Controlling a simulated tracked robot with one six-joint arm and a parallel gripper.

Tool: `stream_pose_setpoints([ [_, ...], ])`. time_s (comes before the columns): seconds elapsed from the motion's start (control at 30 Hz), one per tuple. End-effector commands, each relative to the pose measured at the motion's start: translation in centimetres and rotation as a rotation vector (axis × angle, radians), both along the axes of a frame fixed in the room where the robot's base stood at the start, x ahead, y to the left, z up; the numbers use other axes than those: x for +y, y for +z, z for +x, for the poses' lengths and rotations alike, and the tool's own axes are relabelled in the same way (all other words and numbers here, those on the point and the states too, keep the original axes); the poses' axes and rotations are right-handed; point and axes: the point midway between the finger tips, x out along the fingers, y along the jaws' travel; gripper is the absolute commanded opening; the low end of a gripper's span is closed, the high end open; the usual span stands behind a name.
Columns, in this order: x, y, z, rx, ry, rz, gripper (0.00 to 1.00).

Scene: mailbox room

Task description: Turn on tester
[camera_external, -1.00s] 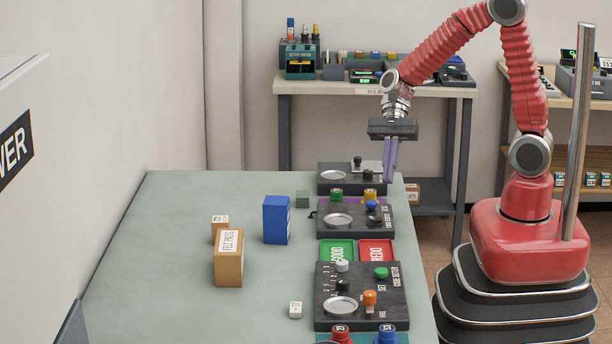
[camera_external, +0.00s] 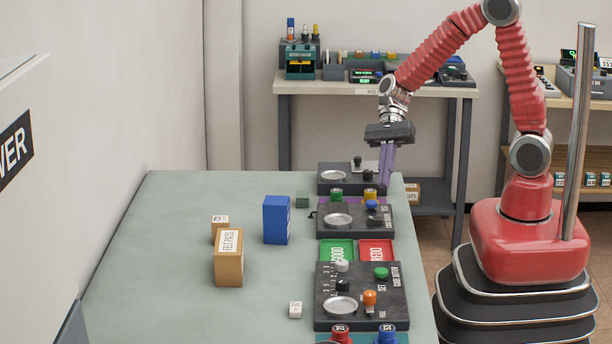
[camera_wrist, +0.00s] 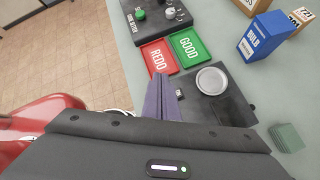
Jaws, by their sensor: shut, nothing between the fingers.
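My gripper (camera_external: 386,180) is shut and empty, with its purple fingers pointing down over the right side of the far panels. In the wrist view its fingers (camera_wrist: 162,90) are together beside a dark panel (camera_wrist: 237,92) with a round silver plate. In the outside view, this panel (camera_external: 330,229) carries a plate and a blue knob (camera_external: 372,204) on its right. A further dark panel (camera_external: 325,186) with a plate and black knobs lies behind it. I cannot read which panel is the tester. My gripper hides part of the panel in the wrist view.
Green GOOD (camera_external: 337,251) and red REDO (camera_external: 377,252) trays lie in front of that panel. The code setter panel (camera_external: 390,300) is nearer. A blue box (camera_external: 276,220) and brown box (camera_external: 228,260) stand left. The left bench is mostly clear.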

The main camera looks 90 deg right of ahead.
Motion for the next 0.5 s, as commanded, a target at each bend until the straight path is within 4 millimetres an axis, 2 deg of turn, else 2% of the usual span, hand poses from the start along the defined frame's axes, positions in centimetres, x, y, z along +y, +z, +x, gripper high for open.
stream_pose_setpoints([
  [0.5, 0.1, -5.2, 1.6, 0.003, 0.002, 0.001, 0.0],
])
